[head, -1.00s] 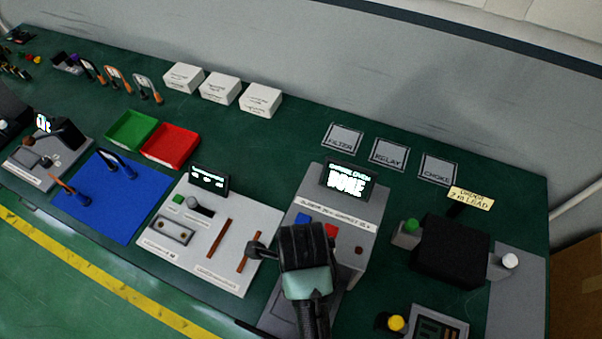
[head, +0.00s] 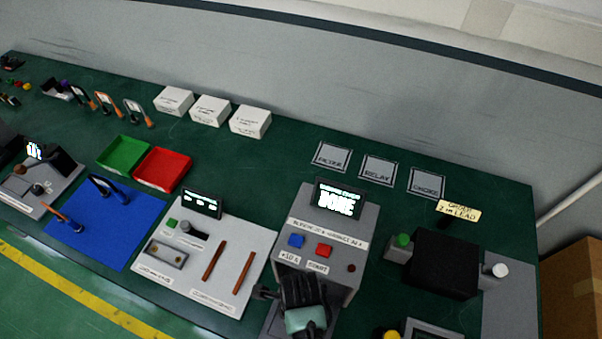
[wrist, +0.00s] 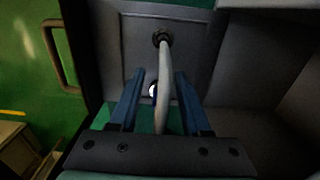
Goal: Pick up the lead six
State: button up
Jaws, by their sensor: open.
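A pale, curved lead (wrist: 164,90) runs up the middle of the wrist view, with a dark end fitting at its top. My gripper (wrist: 155,85) is open, with one blue finger on each side of the lead; I cannot tell whether either touches it. The lead lies over a dark grey recessed panel. No number shows on it, so I cannot confirm it is lead six. In the head view my gripper (head: 305,300) is at the front of a grey machine (head: 330,240) whose screen reads DONE, and its fingertips and the lead are hidden there.
Blue and red buttons face my gripper on the machine. A black box (head: 445,264) stands to its right. A white board (head: 210,255) with brown strips and a blue mat (head: 110,215) with leads lie to the left. Several leads (head: 105,103) stand at the back left.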

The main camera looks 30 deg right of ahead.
grip_shut()
dwell(0.3)
